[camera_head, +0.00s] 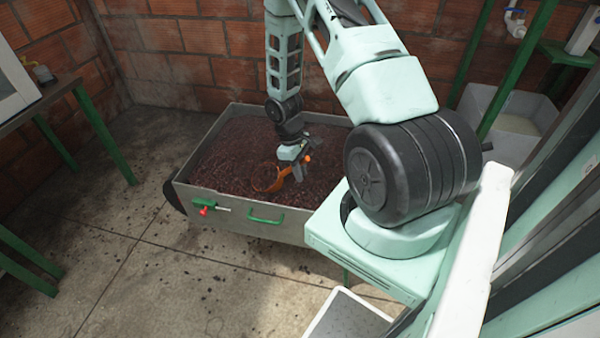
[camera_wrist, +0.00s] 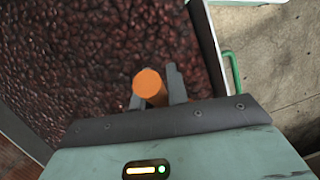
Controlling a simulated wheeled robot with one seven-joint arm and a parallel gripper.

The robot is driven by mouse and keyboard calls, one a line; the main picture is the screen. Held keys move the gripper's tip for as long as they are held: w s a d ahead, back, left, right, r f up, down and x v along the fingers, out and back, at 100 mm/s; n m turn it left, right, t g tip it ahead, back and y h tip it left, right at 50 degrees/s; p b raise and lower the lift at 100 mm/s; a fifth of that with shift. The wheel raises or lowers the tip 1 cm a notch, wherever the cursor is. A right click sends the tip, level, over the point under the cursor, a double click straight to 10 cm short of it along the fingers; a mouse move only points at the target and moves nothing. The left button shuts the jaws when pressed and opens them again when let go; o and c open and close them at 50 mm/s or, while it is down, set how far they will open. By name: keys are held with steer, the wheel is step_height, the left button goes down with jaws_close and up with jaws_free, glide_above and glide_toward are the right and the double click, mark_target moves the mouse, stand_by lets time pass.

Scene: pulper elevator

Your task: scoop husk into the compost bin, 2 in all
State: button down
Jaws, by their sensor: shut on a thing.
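A grey metal bin (camera_head: 190,198) full of dark red-brown husk (camera_head: 225,160) stands on the floor near the brick wall. An orange scoop (camera_head: 267,178) is at the husk surface, its round bowl toward the left. My gripper (camera_head: 301,158) is shut on the scoop's handle, over the bin. In the wrist view my gripper's dark fingers (camera_wrist: 157,90) sit on either side of the orange handle end (camera_wrist: 149,84), with husk (camera_wrist: 90,60) below. Whether the bowl holds husk I cannot tell. I cannot identify a compost bin for certain.
The husk bin has a green handle (camera_head: 265,217) and a red-tipped valve (camera_head: 204,210) on its front. A grey tub (camera_head: 510,120) stands at the back right. A white-rimmed container (camera_head: 345,315) is at the bottom. Green-legged tables (camera_head: 105,135) stand left; open concrete floor lies front left.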

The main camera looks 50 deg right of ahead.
step_height(320, 180, up, 7)
steer(key=p, duration=0.3)
steer(key=shift+p, duration=0.4)
step_height(320, 180, up, 8)
steer(key=p, duration=0.7)
steer(key=shift+d+f, duration=0.1)
steer(key=shift+s+d+f+y+p, duration=0.1)
steer(key=shift+s+f+y+p, duration=0.05)
steer(key=shift+y+p, duration=0.35)
steer(key=shift+d+f+t+y+p, duration=0.15)
steer(key=shift+f+t+y+p, duration=0.25)
steer(key=shift+f+p, duration=0.15)
steer(key=shift+s+d+f+n+t+y, duration=0.15)
steer(key=shift+d+f+t+y, duration=0.15)
steer(key=shift+f+y, duration=0.5)
steer(key=shift+d+f+n+t+y, duration=0.2)
steer(key=shift+f+t+y, duration=0.1)
steer(key=shift+f+y, duration=0.5)
steer(key=shift+r, duration=0.15)
